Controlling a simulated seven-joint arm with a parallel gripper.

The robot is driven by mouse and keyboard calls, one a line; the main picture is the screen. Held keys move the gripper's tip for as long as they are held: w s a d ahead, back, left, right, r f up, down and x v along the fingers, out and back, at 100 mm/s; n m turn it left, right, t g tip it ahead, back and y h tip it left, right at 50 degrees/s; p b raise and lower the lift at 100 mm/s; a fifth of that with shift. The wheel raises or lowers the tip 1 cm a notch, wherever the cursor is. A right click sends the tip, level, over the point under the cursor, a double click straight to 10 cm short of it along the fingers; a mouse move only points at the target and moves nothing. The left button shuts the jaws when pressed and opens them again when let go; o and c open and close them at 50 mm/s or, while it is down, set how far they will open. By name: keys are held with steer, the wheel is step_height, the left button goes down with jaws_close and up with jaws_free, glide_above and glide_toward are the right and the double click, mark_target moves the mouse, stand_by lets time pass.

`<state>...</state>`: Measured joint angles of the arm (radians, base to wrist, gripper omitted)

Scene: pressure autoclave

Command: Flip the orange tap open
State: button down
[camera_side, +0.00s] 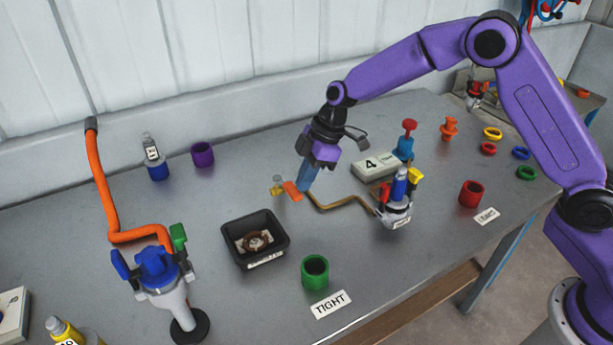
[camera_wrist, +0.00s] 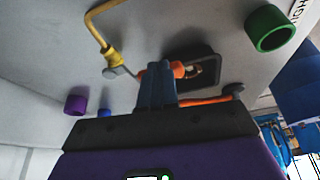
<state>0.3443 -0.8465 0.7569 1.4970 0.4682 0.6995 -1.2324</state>
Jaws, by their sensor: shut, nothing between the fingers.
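The orange tap handle (camera_side: 292,191) is on a small brass fitting (camera_side: 277,186) at the end of a bent brass pipe (camera_side: 345,202), near the middle of the bench. In the wrist view the orange handle (camera_wrist: 179,69) shows partly behind my fingers, with the brass fitting (camera_wrist: 113,62) to its left. My gripper (camera_side: 302,188) points down with its blue fingers closed together, its tips right beside the handle. In the wrist view my gripper (camera_wrist: 157,66) overlaps the handle; whether the tips touch it I cannot tell.
A black tray (camera_side: 282,247) holding a brown ring stands in front of the tap. A valve unit (camera_side: 396,209) with blue and yellow parts is at the pipe's other end. A box marked 4 (camera_side: 375,166) lies behind.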

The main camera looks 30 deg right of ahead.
steer(key=shift+a+m, duration=0.2)
steer(key=shift+m, duration=0.1)
steer(key=shift+s+a+m, duration=0.25)
steer(key=shift+a+m, duration=0.05)
steer(key=shift+a, duration=0.65)
steer(key=w+a+m+t+h, duration=0.3)
steer(key=w+a+m, duration=0.3)
steer(key=m, duration=0.9)
steer(key=shift+w+a+t+h, duration=0.3)
steer(key=shift+a+h, duration=0.5)
steer(key=shift+a, duration=1)
steer(key=shift+f, duration=0.1)
steer(key=shift+s, duration=0.15)
